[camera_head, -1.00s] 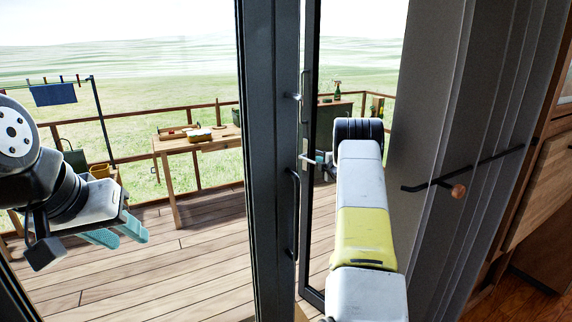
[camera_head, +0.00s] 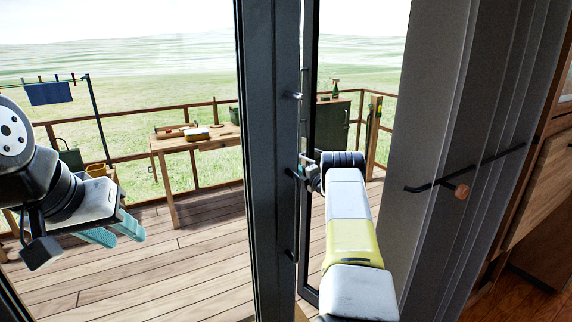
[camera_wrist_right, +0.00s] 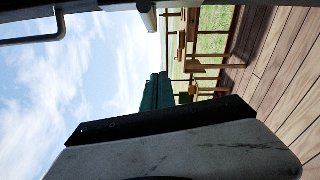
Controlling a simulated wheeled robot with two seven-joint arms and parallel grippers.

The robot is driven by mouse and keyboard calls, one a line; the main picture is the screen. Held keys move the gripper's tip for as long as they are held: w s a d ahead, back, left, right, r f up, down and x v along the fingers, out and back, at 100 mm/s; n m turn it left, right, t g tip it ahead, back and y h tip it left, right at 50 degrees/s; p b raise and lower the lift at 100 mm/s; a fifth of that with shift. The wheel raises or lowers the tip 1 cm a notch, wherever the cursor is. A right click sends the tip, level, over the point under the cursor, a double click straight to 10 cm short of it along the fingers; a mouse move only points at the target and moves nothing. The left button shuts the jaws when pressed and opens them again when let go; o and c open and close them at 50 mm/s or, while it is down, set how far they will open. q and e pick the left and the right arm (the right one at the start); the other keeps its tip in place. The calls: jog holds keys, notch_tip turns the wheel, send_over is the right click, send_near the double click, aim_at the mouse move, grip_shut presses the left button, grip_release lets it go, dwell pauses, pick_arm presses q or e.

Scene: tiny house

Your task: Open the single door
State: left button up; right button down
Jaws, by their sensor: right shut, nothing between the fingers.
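The glass door has a dark frame (camera_head: 265,160) standing upright in the middle of the head view. My left gripper (camera_head: 118,232) hangs at the left, fingers apart and empty.
A second dark upright frame (camera_head: 312,270) stands just right of the door edge. A grey panel (camera_head: 425,130) with a black bar and wooden knob (camera_head: 462,192) is at the right. Outside is a plank deck with a wooden table (camera_head: 215,138) and railing.

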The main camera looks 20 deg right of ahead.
jog(key=shift+w+d+r, duration=0.2)
jog(key=shift+w+d, duration=0.45)
jog(key=shift+d, duration=0.15)
jog(key=shift+w+d+r, duration=0.2)
jog(key=shift+w+d, duration=0.45)
jog(key=shift+d, duration=0.1)
